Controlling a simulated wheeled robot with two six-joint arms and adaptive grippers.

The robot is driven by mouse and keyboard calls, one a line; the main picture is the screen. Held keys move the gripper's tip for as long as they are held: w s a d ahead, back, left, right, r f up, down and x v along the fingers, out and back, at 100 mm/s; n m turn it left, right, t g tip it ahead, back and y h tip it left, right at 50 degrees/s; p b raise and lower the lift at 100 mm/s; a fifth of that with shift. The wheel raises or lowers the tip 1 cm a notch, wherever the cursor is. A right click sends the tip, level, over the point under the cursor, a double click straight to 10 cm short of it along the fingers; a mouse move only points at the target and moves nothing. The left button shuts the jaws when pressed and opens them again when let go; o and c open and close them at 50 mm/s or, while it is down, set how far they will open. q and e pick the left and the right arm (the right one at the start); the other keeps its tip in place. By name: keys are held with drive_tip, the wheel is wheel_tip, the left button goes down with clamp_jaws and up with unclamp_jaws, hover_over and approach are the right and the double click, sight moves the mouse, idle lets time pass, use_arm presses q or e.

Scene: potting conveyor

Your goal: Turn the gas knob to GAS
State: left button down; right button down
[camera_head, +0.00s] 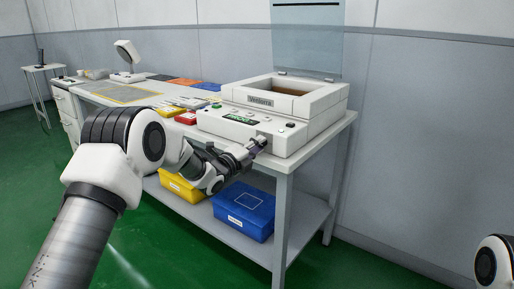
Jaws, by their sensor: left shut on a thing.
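A white bench-top machine (315,138) with a raised clear lid (307,38) stands on the right end of the table. Its sloped front panel carries a green button, a small display (240,118) and dark controls. My left gripper (261,142) is at the right part of this front panel, shut on the gas knob there. The fingers hide most of the knob, so its pointer and any GAS marking cannot be read. My right gripper is out of view; only a piece of my right arm shows at the lower right.
The table (333,135) runs back to the left, with red and yellow bins (186,117), coloured mats and a lamp (128,54). A yellow box (181,187) and a blue box (243,211) stand on the lower shelf. The green floor at right is clear.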

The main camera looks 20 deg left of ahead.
use_arm(q)
drive_tip(key=shift+f, duration=0.1)
drive_tip(key=c, duration=0.9)
unclamp_jaws()
drive_tip(key=s+f+n+g+y+p, duration=0.1)
drive_tip(key=s+f+n+g+p, duration=0.2)
drive_tip(key=s, duration=0.7)
drive_tip(key=s+f+n+g+y+p, duration=0.2)
drive_tip(key=s+f+n+p, duration=0.4)
drive_tip(key=s+n+p, duration=0.5)
drive_tip(key=s+f+n+g+y+p, duration=0.1)
drive_tip(key=s+f+n+g+p, duration=0.4)
drive_tip(key=s+n+p, duration=0.4)
drive_tip(key=shift+s+a+f+y, duration=0.2)
drive_tip(key=shift+s, duration=0.35)
drive_tip(key=shift+s+a+f+y, duration=0.15)
drive_tip(key=shift+s+y, duration=0.05)
drive_tip(key=shift+s, duration=0.35)
